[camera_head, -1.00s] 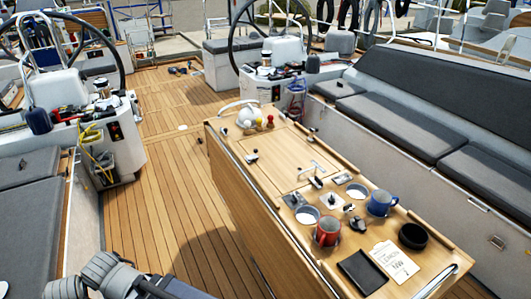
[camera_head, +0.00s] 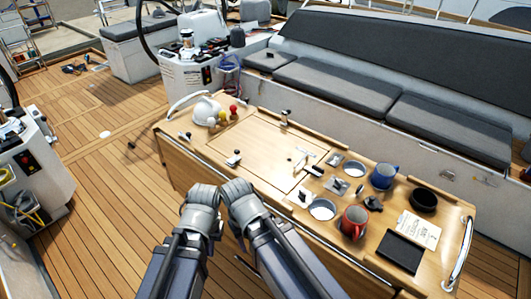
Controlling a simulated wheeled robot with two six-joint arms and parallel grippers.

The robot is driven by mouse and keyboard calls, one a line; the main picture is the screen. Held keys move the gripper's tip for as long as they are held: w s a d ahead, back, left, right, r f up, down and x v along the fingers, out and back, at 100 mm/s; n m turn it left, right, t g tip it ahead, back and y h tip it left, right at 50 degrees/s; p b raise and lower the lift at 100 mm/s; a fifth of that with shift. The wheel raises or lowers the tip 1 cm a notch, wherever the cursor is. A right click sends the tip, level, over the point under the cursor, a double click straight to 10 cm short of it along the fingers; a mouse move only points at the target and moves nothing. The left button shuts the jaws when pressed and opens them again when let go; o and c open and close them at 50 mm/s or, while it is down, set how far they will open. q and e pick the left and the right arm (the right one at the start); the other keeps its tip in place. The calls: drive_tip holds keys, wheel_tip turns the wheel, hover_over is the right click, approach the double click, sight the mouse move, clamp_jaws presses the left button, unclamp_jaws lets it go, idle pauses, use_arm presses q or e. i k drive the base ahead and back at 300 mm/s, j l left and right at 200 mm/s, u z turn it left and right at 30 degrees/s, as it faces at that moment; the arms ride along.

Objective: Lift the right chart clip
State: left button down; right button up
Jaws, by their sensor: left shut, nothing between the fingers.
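I cannot tell for sure which is the right chart clip. My left arm, coming up from the bottom, ends in a rounded grey part (camera_head: 202,197) in front of the table's near side. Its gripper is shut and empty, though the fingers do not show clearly. My right arm's grey end (camera_head: 237,192) is beside it; its fingers cannot be made out. Both appear apart from the clips.
A red mug (camera_head: 353,222), a blue mug (camera_head: 383,176), a black round bowl (camera_head: 423,200), a printed card (camera_head: 418,230) and a black tray (camera_head: 399,251) crowd the table's right end. A white domed object (camera_head: 206,110) stands at the far left end. The wooden deck at left is open.

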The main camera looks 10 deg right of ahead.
sight(233, 159)
drive_tip(key=i+j+z, duration=0.35)
drive_tip(key=j, duration=0.2)
drive_tip(key=i+j+z, duration=0.2)
drive_tip(key=j+z, duration=0.2)
drive_tip(key=j, duration=0.2)
